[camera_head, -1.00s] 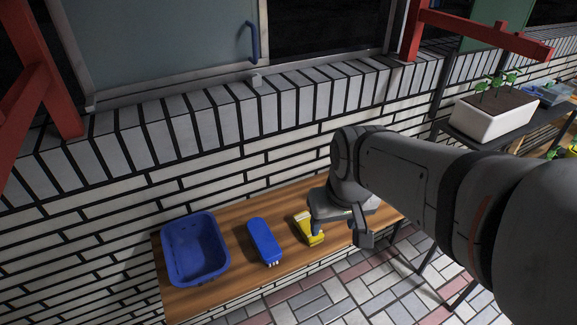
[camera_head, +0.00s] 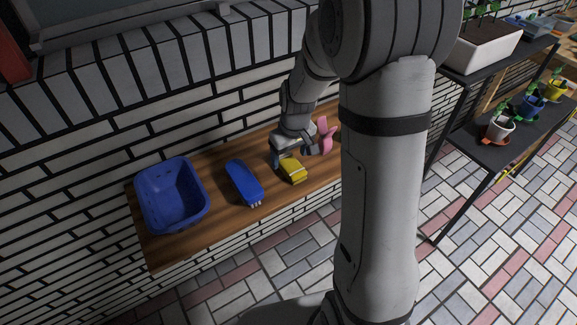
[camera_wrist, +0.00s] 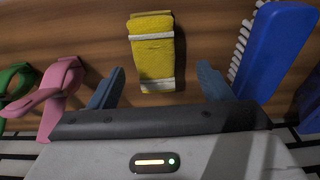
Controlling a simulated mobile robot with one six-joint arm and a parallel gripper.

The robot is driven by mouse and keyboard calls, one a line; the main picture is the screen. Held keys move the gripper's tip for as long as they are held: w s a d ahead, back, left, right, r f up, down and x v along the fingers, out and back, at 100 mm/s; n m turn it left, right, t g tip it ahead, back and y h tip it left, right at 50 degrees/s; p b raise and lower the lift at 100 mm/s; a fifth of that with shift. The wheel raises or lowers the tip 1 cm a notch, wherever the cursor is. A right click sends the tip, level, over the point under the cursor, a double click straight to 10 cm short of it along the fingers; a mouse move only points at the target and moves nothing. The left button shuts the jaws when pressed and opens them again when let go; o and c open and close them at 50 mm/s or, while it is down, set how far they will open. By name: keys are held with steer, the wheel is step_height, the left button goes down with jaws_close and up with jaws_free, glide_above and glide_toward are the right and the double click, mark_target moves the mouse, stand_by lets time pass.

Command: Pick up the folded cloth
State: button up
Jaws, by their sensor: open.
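The folded cloth is yellow with white bands. It lies on the wooden bench in the head view (camera_head: 292,171), between the blue brush and a pink object. In the wrist view the cloth (camera_wrist: 152,55) sits upper centre, in line with the gap between my fingers. My gripper (camera_head: 294,160) is open and empty, above and close to the cloth. In the wrist view my gripper (camera_wrist: 160,72) shows one finger on each side of the cloth, with space at both sides. I cannot tell the exact height of the fingertips over the cloth.
On the wooden bench (camera_head: 215,165) stand a blue basin (camera_head: 172,200) at the left and a blue brush (camera_head: 244,183). A pink object (camera_head: 326,136) is right of my gripper, and a green one (camera_wrist: 15,80) lies beyond it. A brick wall (camera_head: 150,120) runs behind the bench.

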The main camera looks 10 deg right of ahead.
mark_target(290, 163)
steer(key=f, duration=0.2)
steer(key=w+f, duration=0.1)
steer(key=f, duration=0.1)
steer(key=shift+d+f, duration=0.15)
steer(key=shift+f, duration=0.15)
steer(key=shift+s, duration=0.1)
steer(key=c, duration=1)
